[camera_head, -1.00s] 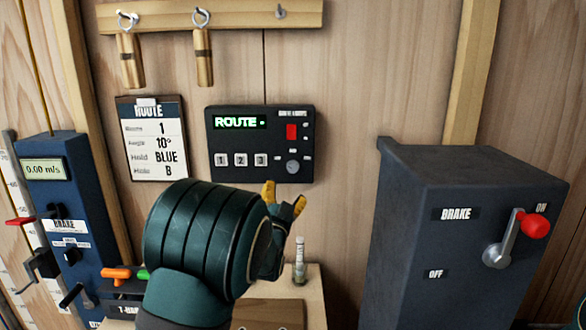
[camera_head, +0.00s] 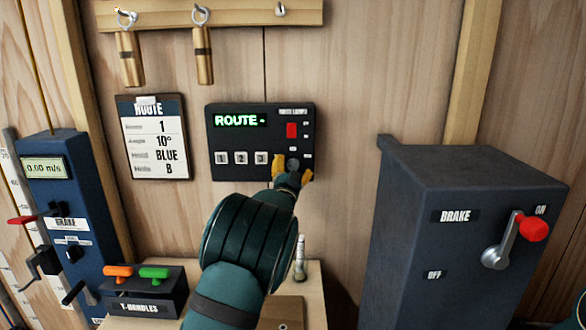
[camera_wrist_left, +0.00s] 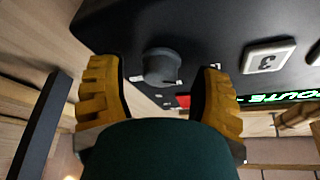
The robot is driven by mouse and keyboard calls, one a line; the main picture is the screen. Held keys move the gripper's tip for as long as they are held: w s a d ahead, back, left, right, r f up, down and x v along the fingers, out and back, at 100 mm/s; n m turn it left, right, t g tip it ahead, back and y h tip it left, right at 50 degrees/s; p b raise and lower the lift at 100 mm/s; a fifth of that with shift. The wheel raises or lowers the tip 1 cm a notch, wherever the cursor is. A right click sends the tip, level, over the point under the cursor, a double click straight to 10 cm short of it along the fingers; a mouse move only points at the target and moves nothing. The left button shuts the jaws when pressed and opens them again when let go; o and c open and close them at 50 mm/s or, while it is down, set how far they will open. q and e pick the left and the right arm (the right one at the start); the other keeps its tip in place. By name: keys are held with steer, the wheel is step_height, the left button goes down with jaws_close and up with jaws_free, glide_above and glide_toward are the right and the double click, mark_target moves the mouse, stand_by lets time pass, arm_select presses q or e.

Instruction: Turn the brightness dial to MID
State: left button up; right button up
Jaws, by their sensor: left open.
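The brightness dial (camera_head: 292,164) is a small grey knob at the lower right of the black route panel (camera_head: 222,172). My left gripper (camera_head: 292,178) is at the panel's lower right, its yellow fingertips just below and either side of the dial. In the left wrist view the dial (camera_wrist_left: 162,68) sits between the two open yellow fingers (camera_wrist_left: 160,95), with gaps on both sides. The small labels around the dial are too small to read. My right gripper does not show.
The panel has a lit ROUTE display (camera_head: 240,120), a red switch (camera_head: 292,130) and number buttons (camera_head: 240,158). A dark BRAKE box (camera_head: 440,250) with a red-knobbed lever stands at right. T-handles (camera_head: 136,272) and a small bottle (camera_head: 300,262) are below.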

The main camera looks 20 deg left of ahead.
arm_select(q)
steer(key=shift+c, duration=0.2)
steer(key=shift+r, duration=0.1)
jaws_close()
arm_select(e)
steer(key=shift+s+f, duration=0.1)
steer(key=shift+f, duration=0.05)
arm_select(q)
steer(key=shift+m+h+b, duration=0.8)
steer(key=shift+m+b, duration=0.25)
steer(key=shift+m, duration=0.65)
steer(key=m+g+h+b, duration=0.1)
steer(key=m, duration=0.4)
steer(key=m+g+h+b, duration=0.1)
steer(key=m, duration=0.1)
steer(key=shift+r+g, duration=0.15)
steer(key=shift+g, duration=0.15)
steer(key=shift+m+g+b, duration=0.35)
steer(key=shift+m+g, duration=0.15)
steer(key=shift+m, duration=1)
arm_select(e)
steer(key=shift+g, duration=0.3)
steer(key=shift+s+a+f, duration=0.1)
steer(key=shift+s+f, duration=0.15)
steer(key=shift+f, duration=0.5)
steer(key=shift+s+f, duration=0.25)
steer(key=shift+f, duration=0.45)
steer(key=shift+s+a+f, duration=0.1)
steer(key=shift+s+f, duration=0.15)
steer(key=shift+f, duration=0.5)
